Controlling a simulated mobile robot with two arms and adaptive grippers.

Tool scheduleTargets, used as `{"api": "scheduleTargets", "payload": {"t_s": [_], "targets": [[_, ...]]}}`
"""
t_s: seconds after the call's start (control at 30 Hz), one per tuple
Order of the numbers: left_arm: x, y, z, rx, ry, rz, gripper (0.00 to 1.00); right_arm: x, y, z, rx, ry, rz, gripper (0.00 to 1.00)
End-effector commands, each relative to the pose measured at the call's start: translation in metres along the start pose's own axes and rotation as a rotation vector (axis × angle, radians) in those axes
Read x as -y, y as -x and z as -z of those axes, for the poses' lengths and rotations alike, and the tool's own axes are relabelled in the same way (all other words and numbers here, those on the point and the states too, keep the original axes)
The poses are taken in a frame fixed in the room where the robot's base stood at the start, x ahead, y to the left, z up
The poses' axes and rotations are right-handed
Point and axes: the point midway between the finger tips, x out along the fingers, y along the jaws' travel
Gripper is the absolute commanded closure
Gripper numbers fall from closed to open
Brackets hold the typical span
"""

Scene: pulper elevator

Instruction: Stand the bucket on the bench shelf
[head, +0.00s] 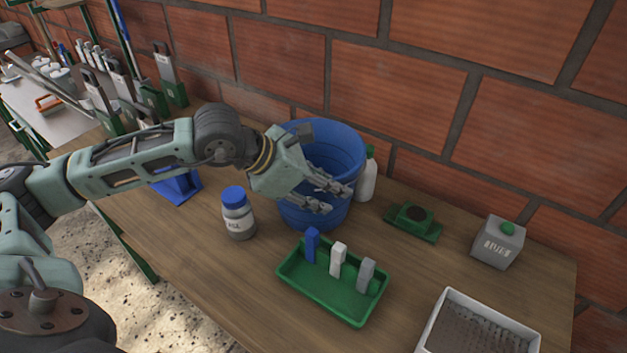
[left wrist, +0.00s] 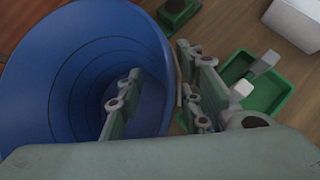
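The blue bucket (head: 335,150) stands upright on the wooden bench top (head: 220,285), close to the brick wall. My left gripper (head: 322,194) reaches over the bucket from the left. In the left wrist view, the left gripper (left wrist: 165,90) has one finger inside the bucket (left wrist: 60,85) and the other outside, with the bucket's wall between them. The fingers are apart, with a visible gap between the inner finger and the wall. The gripper body hides part of the bucket's rim. My right gripper is not in view.
A blue-capped jar (head: 238,215) stands close left of the bucket. A green tray (head: 335,290) with upright blocks lies in front. A white bottle (head: 367,180) stands behind right. A green block (head: 414,220), grey box (head: 498,242) and white container (head: 480,325) are further right.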

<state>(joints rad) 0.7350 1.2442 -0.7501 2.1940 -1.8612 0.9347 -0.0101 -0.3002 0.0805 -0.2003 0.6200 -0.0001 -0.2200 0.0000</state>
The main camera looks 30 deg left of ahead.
Motion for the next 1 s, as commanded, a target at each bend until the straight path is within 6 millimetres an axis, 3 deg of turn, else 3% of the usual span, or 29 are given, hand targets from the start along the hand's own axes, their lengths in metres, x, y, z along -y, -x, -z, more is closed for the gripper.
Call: {"api": "scheduleTargets", "payload": {"t_s": [0.27, 0.67, 1.0], "targets": [[0.0000, -0.0049, 0.0005, 0.000, 0.000, -0.001, 0.67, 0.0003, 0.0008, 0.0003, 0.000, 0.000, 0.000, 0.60], [0.0001, -0.0046, 0.0003, 0.000, 0.000, 0.000, 1.00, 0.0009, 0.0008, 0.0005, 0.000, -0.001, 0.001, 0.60], [-0.0001, -0.0043, -0.0002, 0.002, -0.001, -0.001, 1.00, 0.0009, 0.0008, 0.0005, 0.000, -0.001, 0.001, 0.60]]}}
